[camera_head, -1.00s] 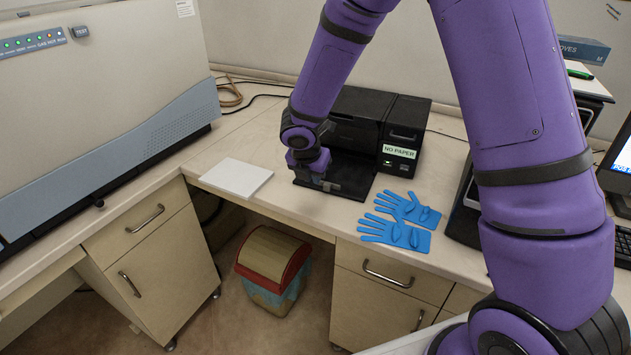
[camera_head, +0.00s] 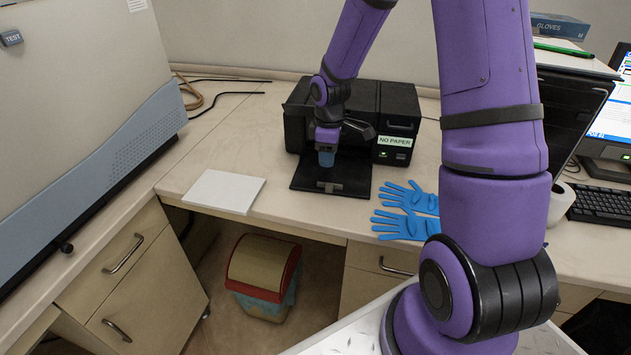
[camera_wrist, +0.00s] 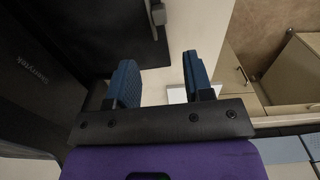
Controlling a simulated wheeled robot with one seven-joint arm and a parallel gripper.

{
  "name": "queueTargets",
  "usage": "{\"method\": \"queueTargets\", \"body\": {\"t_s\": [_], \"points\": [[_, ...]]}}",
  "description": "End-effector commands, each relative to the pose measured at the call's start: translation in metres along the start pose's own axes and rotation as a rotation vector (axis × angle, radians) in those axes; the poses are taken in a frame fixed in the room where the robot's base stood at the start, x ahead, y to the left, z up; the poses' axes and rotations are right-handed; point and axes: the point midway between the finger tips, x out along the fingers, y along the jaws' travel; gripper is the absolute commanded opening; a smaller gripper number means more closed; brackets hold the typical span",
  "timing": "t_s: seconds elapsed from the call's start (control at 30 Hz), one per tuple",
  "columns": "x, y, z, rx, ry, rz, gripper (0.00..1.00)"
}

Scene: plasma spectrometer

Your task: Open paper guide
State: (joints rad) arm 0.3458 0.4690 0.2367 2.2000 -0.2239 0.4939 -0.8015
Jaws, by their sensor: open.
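The black printer (camera_head: 300,115) stands at the back of the bench with a "NO PAPER" label on its right part. Its flat black tray (camera_head: 358,180) is folded out in front. A small grey piece (camera_head: 328,187), which looks like the paper guide, lies near the tray's front edge. It also shows at the top of the wrist view (camera_wrist: 157,14). My gripper (camera_head: 326,163) is over the tray, just behind the grey piece and apart from it. In the wrist view its two blue fingers (camera_wrist: 160,82) are spread with nothing between them.
A white paper stack (camera_head: 224,191) lies left of the tray, and blue gloves (camera_head: 408,213) lie close to its right. A large instrument (camera_head: 75,110) fills the left side. A bin (camera_head: 264,270) stands under the bench. A monitor and keyboard (camera_head: 600,208) are at the right.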

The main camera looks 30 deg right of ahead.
Motion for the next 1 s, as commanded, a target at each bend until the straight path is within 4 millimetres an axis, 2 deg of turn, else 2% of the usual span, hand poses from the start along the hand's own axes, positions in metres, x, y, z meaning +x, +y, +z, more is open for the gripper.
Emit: {"method": "queueTargets", "body": {"t_s": [0.17, 0.4, 0.6, 0.8, 1.0], "points": [[0.019, -0.001, 0.000, -0.001, -0.002, -0.004, 0.47], [0.062, -0.001, 0.000, -0.003, -0.002, -0.004, 0.47], [0.090, -0.001, 0.000, -0.003, -0.002, -0.002, 0.47], [0.104, -0.001, -0.001, -0.004, -0.001, 0.000, 0.47], [0.106, -0.001, 0.000, -0.004, -0.001, 0.000, 0.47]]}}
